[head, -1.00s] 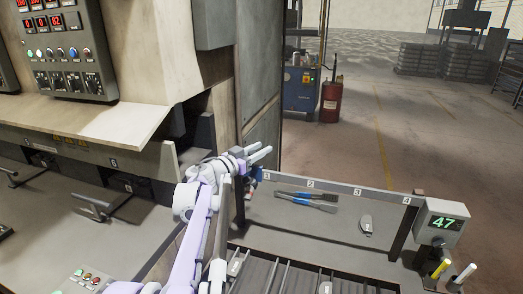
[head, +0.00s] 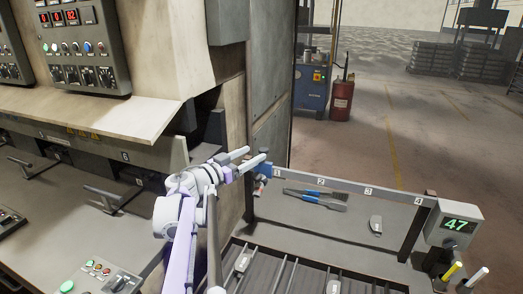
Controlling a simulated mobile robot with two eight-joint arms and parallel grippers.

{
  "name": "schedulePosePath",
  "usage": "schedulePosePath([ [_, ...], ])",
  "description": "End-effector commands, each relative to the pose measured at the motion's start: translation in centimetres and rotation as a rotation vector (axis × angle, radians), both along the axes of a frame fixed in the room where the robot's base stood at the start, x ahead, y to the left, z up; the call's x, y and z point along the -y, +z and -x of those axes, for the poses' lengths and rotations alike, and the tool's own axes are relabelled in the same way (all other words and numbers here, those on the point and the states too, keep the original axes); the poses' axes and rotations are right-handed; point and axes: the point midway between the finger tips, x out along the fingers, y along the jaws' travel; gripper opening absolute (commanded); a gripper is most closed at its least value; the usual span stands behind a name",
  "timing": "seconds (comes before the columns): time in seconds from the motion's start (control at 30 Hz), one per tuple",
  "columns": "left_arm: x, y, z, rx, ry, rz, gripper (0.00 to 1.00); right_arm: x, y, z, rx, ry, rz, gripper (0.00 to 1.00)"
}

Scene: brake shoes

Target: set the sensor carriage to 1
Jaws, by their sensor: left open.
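The measuring rail (head: 345,187) carries labels 1, 2, 3 and 4 from left to right. A small blue block, which looks like the sensor carriage (head: 264,170), sits at the rail's left end beside label 1. My left gripper (head: 256,155) is open, its two fingers apart and pointing right, just above and behind the blue block in the picture. I cannot tell whether a finger touches it. The display box (head: 459,225) at the rail's right end reads 47. My right gripper is not in view.
Blue-handled brushes (head: 316,199) and a grey tagged piece (head: 376,224) lie on the bench behind the slotted rack (head: 300,272).

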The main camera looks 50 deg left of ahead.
Motion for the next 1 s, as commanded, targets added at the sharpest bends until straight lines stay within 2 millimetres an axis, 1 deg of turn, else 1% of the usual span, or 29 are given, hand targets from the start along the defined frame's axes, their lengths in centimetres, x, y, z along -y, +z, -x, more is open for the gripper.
schedulePosePath([
  [0.03,0.0,0.0,0.8,0.000,0.002,0.000,0.69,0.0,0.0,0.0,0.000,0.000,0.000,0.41],
  [0.1,0.0,0.0,1.6,0.000,0.003,0.000,0.69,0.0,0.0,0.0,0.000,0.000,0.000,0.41],
  [0.2,0.1,0.0,2.3,0.000,0.000,0.000,0.69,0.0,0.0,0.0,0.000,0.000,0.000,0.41],
  [0.3,0.1,0.0,2.5,0.000,0.000,0.001,0.69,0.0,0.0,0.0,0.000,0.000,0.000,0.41],
  [0.83,0.1,0.0,2.5,0.001,0.000,0.000,0.69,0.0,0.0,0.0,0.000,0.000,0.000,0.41],
  [0.93,0.7,0.5,2.1,0.017,0.017,-0.009,0.69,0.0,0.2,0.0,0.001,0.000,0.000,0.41],
  [1.0,1.6,1.2,1.4,0.045,0.054,-0.024,0.69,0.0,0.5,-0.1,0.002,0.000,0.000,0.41],
])
